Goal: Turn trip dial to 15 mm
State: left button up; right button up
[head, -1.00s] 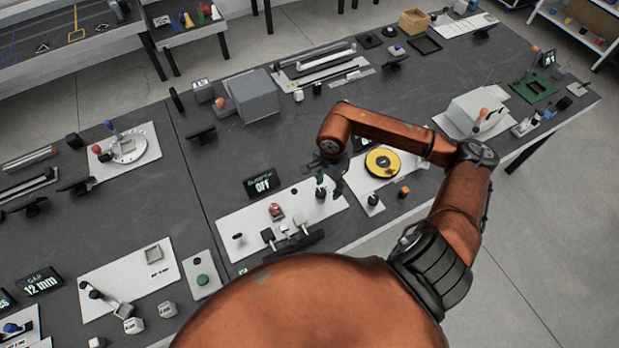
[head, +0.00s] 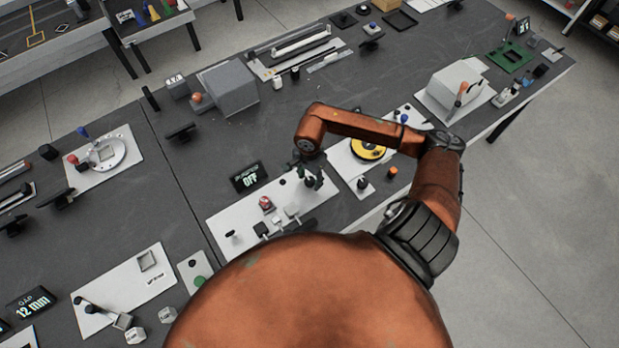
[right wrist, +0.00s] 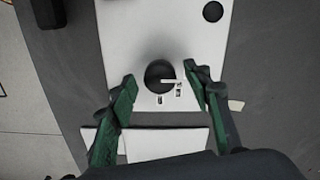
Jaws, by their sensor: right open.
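The dial (right wrist: 158,76) is a dark round knob with a white pointer line, on a white panel in the right wrist view. The pointer line points to the right of the picture, and small printed marks beside the knob are too small to read. My right gripper (right wrist: 160,88) is open, with one green-padded finger on each side of the knob and gaps to it. In the head view my right gripper (head: 310,180) is over the right end of the white panel (head: 222,217), and hides the dial there. My left gripper is not in view.
A black display (head: 248,177) reading OFF stands behind the panel.

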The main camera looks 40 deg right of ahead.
jog(key=c, duration=1.1)
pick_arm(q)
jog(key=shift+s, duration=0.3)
